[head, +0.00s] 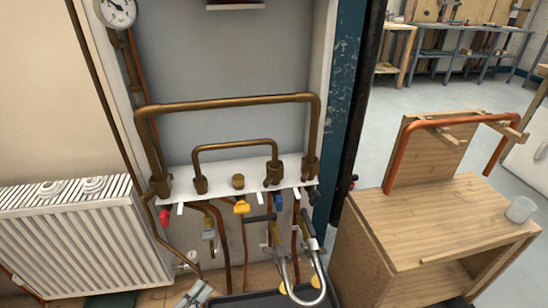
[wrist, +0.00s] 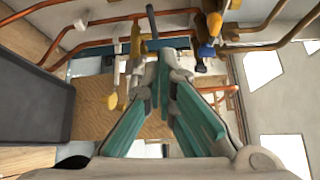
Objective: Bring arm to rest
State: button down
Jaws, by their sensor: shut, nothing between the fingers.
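My gripper (wrist: 163,66) shows in the wrist view, its teal-padded fingers slanting together at the tips. It is shut with nothing held. Valves and copper pipes lie just beyond the fingertips, among them a blue-handled valve (wrist: 207,45) on the right and a yellow part (wrist: 112,101) on the left. I cannot tell whether the tips touch anything.
The pipe manifold on its white shelf (head: 150,198) stands in a wall recess, with coloured valves below. A radiator (head: 75,240) is at left. A wooden stand (head: 445,222) with a copper pipe (head: 398,150) and a cup (head: 520,210) is at right. A dark tray (wrist: 38,95) is at wrist-view left.

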jog(key=w+d+r+m+g+h, duration=0.25)
jog(key=d+r+m+g, duration=0.25)
jog(key=d+r+m, duration=0.4)
jog(key=w+d+r+m+g+h, duration=0.25)
jog(key=d+r+m+g, duration=0.35)
jog(key=d+r+m, duration=0.3)
jog(key=s+d+r+m+g+y, duration=0.4)
jog(key=d+r+m+g, duration=0.1)
jog(key=d+r+m, duration=0.6)
jog(key=s+d+r+m+g+y, duration=0.2)
jog(key=s+d+r+m+y, duration=0.25)
jog(key=s+d+m, duration=0.5)
jog(key=s+a+f+m+t+y, duration=0.1)
jog(key=s+m+y, duration=0.1)
jog(key=s+m, duration=0.35)
jog(key=s+a+m+t+y, duration=0.1)
jog(key=s+m+t+y, duration=0.1)
jog(key=s+m+y, duration=0.3)
notch_tip(320, 180, up, 34)
jog(key=n+t+h+p, duration=0.1)
jog(key=t+h+p, duration=0.1)
jog(key=p, duration=3)
jog(key=shift+s+d+n+t, duration=0.25)
jog(key=shift+n+t, duration=0.15)
jog(key=shift+t, duration=0.4)
